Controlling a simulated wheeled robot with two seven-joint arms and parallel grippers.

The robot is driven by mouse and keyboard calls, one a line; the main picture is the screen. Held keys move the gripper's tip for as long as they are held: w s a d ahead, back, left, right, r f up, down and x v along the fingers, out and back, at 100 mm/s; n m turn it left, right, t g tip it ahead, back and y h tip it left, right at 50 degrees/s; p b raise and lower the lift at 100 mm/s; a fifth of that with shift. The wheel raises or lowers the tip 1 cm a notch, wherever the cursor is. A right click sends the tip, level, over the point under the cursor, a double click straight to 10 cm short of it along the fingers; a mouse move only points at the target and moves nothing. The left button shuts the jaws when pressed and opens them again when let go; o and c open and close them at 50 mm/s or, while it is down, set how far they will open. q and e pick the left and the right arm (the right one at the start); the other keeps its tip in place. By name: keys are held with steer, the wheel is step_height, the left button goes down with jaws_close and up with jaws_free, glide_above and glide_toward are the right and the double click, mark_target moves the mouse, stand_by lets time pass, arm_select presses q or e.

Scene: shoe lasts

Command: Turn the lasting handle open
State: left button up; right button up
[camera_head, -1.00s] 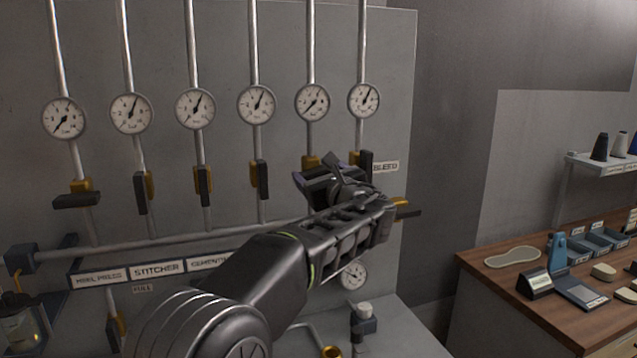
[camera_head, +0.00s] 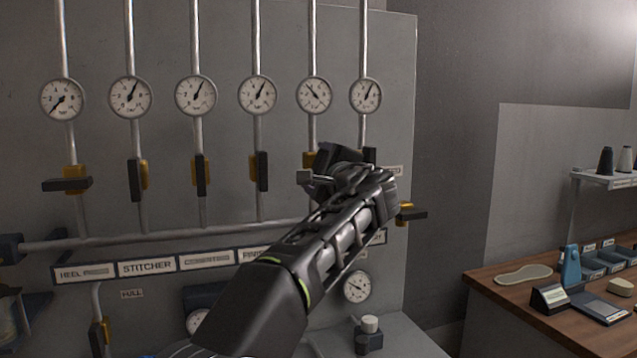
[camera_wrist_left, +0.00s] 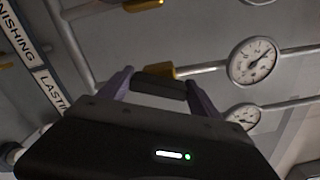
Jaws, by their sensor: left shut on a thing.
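The lasting handle is the fifth from the left in the row. My right gripper is not in view.
A sideways handle (camera_head: 412,215) sticks out at the panel's right edge. A wooden bench (camera_head: 520,305) stands at the right.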

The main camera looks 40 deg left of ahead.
arm_select(q)
steer(key=n+b, duration=0.1)
steer(key=n, duration=0.1)
steer(key=shift+f+n+b, duration=0.3)
steer(key=shift+b, duration=0.1)
steer(key=shift+r+n+b, duration=0.1)
steer(key=shift+n+b, duration=0.5)
steer(key=shift+n, duration=0.5)
steer(key=o, duration=1.4)
